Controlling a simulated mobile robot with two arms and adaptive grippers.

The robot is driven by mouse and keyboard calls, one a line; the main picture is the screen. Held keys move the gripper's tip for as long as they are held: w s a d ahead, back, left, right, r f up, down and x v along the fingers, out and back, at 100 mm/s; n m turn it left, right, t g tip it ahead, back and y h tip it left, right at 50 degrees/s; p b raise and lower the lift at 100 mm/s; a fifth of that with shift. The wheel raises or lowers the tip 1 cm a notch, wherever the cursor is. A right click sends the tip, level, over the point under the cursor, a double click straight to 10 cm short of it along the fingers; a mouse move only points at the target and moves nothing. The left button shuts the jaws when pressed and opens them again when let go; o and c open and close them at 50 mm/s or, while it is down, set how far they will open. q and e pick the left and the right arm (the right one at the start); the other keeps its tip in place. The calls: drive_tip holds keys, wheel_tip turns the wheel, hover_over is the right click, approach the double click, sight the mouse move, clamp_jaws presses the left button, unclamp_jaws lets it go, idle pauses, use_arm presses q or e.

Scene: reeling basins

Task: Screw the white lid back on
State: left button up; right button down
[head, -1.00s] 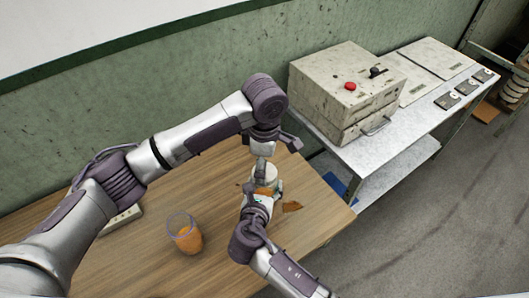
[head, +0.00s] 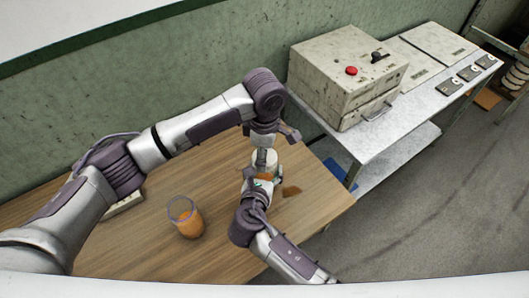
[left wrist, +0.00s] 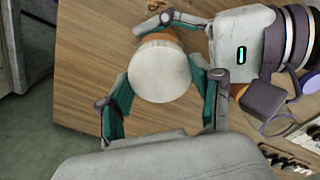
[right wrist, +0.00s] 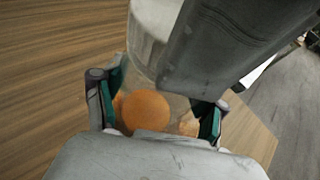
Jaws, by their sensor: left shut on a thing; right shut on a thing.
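The white lid (left wrist: 160,72) is seen from above in the left wrist view, round and between the two fingers of my left gripper (head: 265,150). The left gripper is shut on it from above. Below the lid is a clear jar (right wrist: 153,82) with orange round contents. My right gripper (right wrist: 165,102) is shut on the jar from the side and holds it upright over the table. The lid sits at the jar's top; the left gripper's body and the angle hide the seam, so I cannot tell how tightly it is seated.
A clear glass with orange contents (head: 185,218) stands on the wooden table (head: 150,255). A pale power strip (head: 125,203) is behind my left arm. A metal bench (head: 400,150) with a worn box (head: 345,75) stands right.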

use_arm(q)
drive_tip(key=m, duration=1.2)
drive_tip(key=shift+m, duration=0.3)
drive_tip(key=m, duration=0.6)
drive_tip(key=shift+m, duration=0.3)
drive_tip(key=m, duration=0.4)
drive_tip(key=shift+m, duration=0.3)
drive_tip(key=m, duration=1.1)
drive_tip(key=shift+f, duration=0.1)
drive_tip(key=m, duration=0.6)
drive_tip(key=shift+m, duration=0.4)
drive_tip(key=m, duration=0.5)
drive_tip(key=shift+m, duration=0.3)
drive_tip(key=o, duration=1.3)
